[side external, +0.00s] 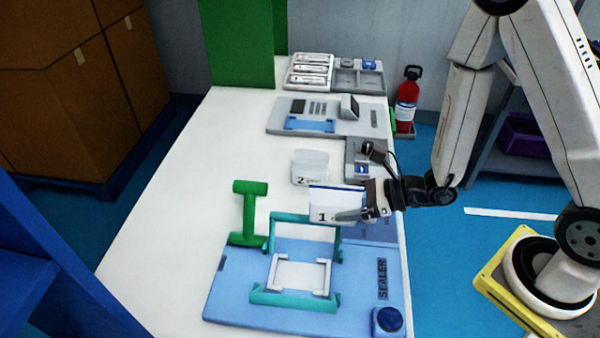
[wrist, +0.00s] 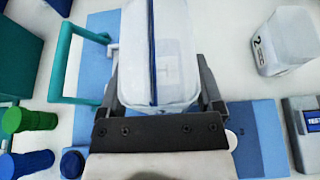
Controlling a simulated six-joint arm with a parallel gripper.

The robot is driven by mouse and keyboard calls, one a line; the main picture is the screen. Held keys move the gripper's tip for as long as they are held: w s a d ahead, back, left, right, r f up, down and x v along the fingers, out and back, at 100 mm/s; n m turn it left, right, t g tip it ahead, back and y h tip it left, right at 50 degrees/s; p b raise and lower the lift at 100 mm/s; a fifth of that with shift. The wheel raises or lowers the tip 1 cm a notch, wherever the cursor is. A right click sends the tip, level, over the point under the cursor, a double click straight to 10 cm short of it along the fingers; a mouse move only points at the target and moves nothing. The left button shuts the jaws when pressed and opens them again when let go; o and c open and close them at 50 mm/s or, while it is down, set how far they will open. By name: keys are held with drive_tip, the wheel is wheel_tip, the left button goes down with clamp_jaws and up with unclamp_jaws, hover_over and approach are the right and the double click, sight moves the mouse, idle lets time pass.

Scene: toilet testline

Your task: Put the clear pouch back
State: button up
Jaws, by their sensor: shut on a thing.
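My gripper (side external: 373,200) is shut on a clear pouch (side external: 334,204) with a blue stripe along its top edge and a "1" on its face. The pouch is at or above the near right part of the table, behind the sealer's teal frame; I cannot tell if it touches anything beneath. In the wrist view the held clear pouch (wrist: 160,55) fills the space between both fingers, with its blue line running lengthwise. A second clear pouch marked "2" (side external: 311,166) stands on the table behind it, and shows at the upper right in the wrist view (wrist: 284,42).
A grey device (side external: 282,118) and tray (side external: 360,82) are farther back. The table's left side is clear.

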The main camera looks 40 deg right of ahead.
drive_tip(key=d, duration=0.5)
drive_tip(key=shift+s+r, duration=0.2)
drive_tip(key=shift+s, duration=0.15)
drive_tip(key=w+f, duration=0.2)
drive_tip(key=w, duration=0.2)
drive_tip(key=w+a+f, duration=0.1)
drive_tip(key=w+f, duration=0.2)
drive_tip(key=w, duration=0.1)
drive_tip(key=w+f, duration=0.3)
drive_tip(key=w, duration=0.1)
drive_tip(key=shift+w+a+f, duration=0.15)
drive_tip(key=shift+a, duration=0.25)
drive_tip(key=shift+w+f, duration=0.5)
drive_tip(key=shift+f, duration=0.05)
drive_tip(key=shift+w+a+f, duration=0.1)
drive_tip(key=shift+w+f, duration=0.2)
drive_tip(key=shift+f, duration=1.5)
